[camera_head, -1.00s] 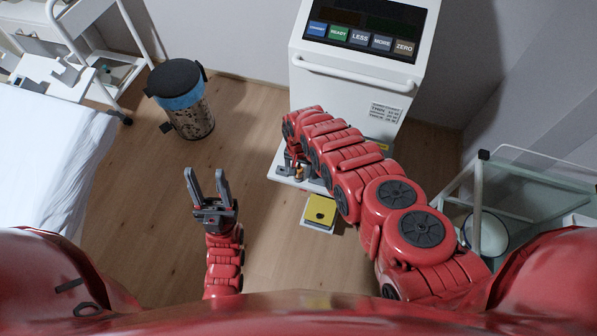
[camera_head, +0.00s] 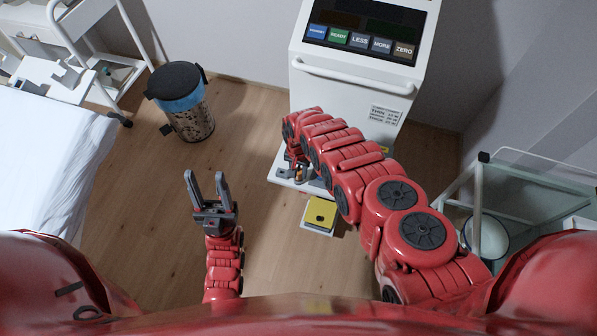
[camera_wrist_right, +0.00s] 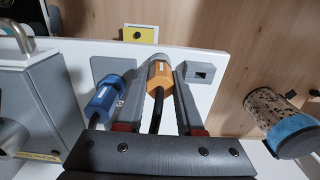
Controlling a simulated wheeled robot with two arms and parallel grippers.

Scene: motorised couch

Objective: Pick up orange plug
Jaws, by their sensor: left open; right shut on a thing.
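The orange plug (camera_wrist_right: 159,76) shows in the right wrist view between the two fingers of my right gripper (camera_wrist_right: 160,90). A black cable runs from it back toward the palm. In the head view the orange plug (camera_head: 299,174) is a small spot, mostly hidden by my right gripper (camera_head: 296,168) at the white machine's lower ledge. My right gripper is shut on the orange plug. Whether the plug is clear of the ledge, I cannot tell. My left gripper (camera_head: 209,190) is open and empty above the floor.
The white machine (camera_head: 352,80) stands behind. A yellow-topped pad (camera_head: 320,213) lies in front. A bin (camera_head: 184,103) stands left; a glass-shelved cart (camera_head: 535,175) stands right.

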